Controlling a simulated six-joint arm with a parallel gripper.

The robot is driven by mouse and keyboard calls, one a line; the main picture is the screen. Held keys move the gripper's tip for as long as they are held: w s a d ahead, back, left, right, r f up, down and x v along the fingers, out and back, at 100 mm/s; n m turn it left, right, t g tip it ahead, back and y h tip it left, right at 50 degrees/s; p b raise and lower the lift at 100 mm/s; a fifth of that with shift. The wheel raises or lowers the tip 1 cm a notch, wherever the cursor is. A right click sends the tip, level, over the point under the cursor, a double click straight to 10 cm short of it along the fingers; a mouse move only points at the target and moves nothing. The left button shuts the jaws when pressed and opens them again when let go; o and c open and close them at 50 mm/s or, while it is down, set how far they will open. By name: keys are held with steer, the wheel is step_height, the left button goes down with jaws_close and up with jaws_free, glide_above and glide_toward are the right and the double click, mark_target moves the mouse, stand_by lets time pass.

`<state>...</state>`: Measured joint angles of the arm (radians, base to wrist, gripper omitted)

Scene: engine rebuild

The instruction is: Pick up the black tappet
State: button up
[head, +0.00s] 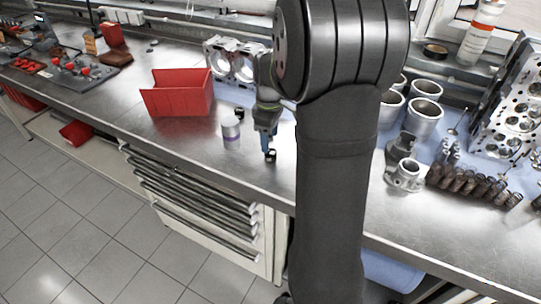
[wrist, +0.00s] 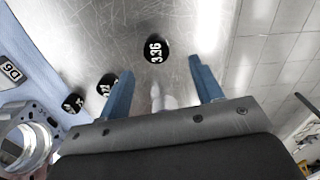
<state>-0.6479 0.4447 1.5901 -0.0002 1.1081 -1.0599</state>
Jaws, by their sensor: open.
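A black tappet (wrist: 155,51) with white "3.36" on its face stands on the metal bench in the wrist view. It lies just beyond my gripper (wrist: 162,70), whose two blue fingers are apart, with the tappet ahead of the gap between them. Two more black tappets (wrist: 107,85) (wrist: 73,103) with white markings are to the left, outside the left finger. In the head view, my gripper (head: 268,146) points down at the bench, with a small black tappet (head: 271,156) by its fingertips. Another dark piece (head: 240,113) sits farther back.
A red bin (head: 180,93) is farther left, and an engine block part (head: 232,60) is behind. Cylinder liners (head: 424,112) and springs (head: 470,185) lie right. The bench's front edge is near.

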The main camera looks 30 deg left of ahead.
mark_target(270, 152)
steer(key=shift+w+f, duration=0.15)
steer(key=shift+f, duration=1.55)
steer(key=shift+w+f, duration=0.1)
steer(key=shift+f, duration=1.55)
steer(key=c, duration=1.1)
steer(key=shift+r, duration=0.1)
steer(key=shift+r, duration=0.6)
step_height(270, 152, up, 3)
steer(key=d+r, duration=0.2)
steer(key=d, duration=0.2)
steer(key=d+r, duration=0.2)
steer(key=d, duration=0.2)
steer(key=w+d+r, duration=0.1)
steer(key=d+r, duration=0.1)
steer(key=d, duration=0.1)
steer(key=shift+d+r, duration=0.35)
steer(key=shift+d, duration=0.05)
